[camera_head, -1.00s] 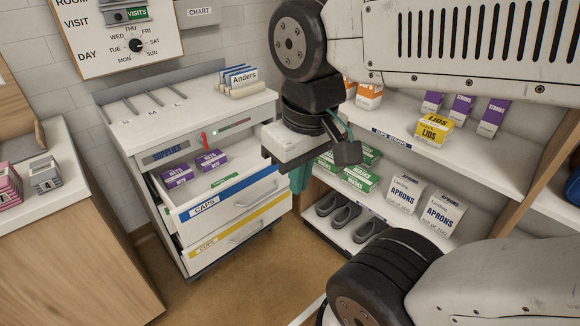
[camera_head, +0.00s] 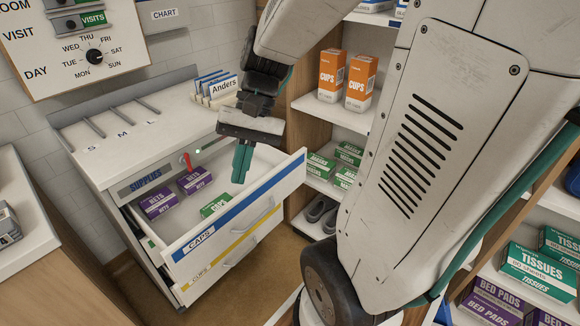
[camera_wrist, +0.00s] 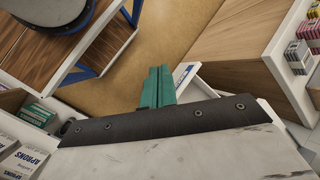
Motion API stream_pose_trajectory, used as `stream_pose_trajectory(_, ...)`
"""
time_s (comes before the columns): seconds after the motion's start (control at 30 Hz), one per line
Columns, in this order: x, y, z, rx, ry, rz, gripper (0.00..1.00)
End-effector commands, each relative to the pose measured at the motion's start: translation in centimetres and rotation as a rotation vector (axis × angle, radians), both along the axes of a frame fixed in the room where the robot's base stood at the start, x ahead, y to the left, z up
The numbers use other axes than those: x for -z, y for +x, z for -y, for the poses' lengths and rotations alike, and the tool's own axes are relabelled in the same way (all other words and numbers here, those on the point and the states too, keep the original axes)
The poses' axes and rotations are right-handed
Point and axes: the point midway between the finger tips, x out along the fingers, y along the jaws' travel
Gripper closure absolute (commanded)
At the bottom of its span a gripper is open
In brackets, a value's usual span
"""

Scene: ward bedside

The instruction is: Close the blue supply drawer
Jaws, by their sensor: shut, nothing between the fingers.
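The blue supply drawer (camera_head: 247,207) has a white front with a blue CAPS stripe. It stands open from the white supplies cabinet (camera_head: 85,172). Purple NETS boxes (camera_head: 158,202) and a green box (camera_head: 214,206) lie inside it. My gripper (camera_head: 238,178) has teal fingers pointing down, shut and empty. In the head view the fingertips overlap the drawer's inside, behind its front panel and toward its right part. Their exact height and any contact cannot be told. In the wrist view the shut fingers (camera_wrist: 157,88) show against the brown floor.
A yellow-striped drawer (camera_head: 235,250) is below the blue one. File folders (camera_head: 215,86) stand on the cabinet top. Open shelves with orange CUPS boxes (camera_head: 345,80) are to the right. A wooden counter (camera_head: 55,285) is at the left.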

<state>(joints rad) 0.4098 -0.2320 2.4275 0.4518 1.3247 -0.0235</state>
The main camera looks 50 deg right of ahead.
Motion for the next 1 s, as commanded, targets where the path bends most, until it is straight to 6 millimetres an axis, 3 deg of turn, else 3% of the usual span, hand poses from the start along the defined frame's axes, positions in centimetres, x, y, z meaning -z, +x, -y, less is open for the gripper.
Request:
stream_pose_trajectory(0.27,4.8,6.1,7.2,0.463,0.396,-0.142,1.00)
stream_pose_trajectory(0.5,10.9,8.8,16.7,0.888,0.734,-0.169,1.00)
stream_pose_trajectory(0.73,19.0,7.2,27.2,1.315,1.048,-0.122,1.00)
stream_pose_trajectory(0.9,25.7,3.5,33.6,1.607,1.245,-0.052,1.00)
stream_pose_trajectory(1.0,28.9,1.2,36.0,1.739,1.329,-0.011,1.00)
